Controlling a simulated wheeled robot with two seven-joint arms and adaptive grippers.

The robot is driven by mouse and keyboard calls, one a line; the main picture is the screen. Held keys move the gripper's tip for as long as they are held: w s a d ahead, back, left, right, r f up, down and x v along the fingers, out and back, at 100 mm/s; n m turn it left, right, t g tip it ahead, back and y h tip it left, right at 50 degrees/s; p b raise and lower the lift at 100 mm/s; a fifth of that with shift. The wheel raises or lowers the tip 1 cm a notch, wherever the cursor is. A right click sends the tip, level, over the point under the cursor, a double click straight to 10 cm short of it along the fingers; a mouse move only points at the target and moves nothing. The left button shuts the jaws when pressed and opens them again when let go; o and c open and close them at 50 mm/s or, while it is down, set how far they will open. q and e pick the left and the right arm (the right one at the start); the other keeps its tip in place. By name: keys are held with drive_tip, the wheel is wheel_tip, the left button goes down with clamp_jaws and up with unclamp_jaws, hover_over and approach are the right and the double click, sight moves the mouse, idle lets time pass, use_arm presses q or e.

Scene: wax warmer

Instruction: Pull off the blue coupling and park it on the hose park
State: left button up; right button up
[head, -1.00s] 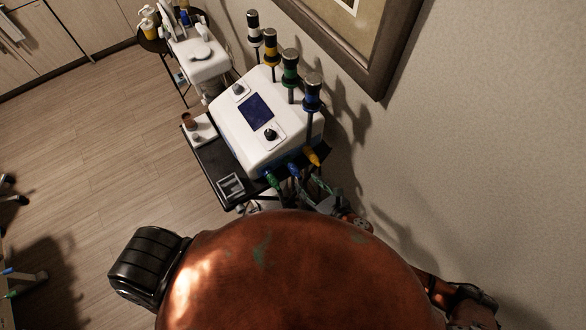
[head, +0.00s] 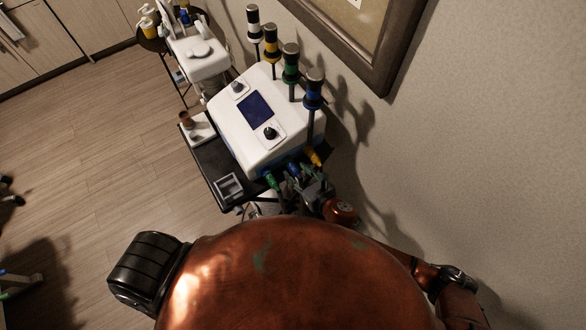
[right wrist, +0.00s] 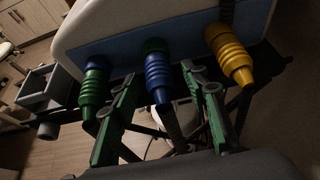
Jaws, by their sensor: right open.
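The blue coupling (head: 293,170) is plugged into the front of the white machine, between a green coupling (head: 270,181) and a yellow one (head: 313,156). In the right wrist view the blue coupling (right wrist: 157,80) points down toward me, with a dark hose below it. My right gripper (head: 314,188) is open in front of the couplings. In the right wrist view its green-padded fingers (right wrist: 160,95) stand on either side of the blue coupling, apart from it. A grey open-topped holder (head: 229,186) sits left of the couplings; I cannot tell whether it is the hose park. My left gripper is out of view.
The white machine (head: 250,140) stands on a black cart shelf (head: 206,166) close to the wall. Several coloured handpieces stand upright behind it. The green (right wrist: 94,83) and yellow (right wrist: 231,57) couplings flank the fingers.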

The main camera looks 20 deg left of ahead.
drive_tip(key=shift+p, duration=0.7)
idle(0.6)
drive_tip(key=shift+c, duration=0.3)
clamp_jaws()
idle(0.4)
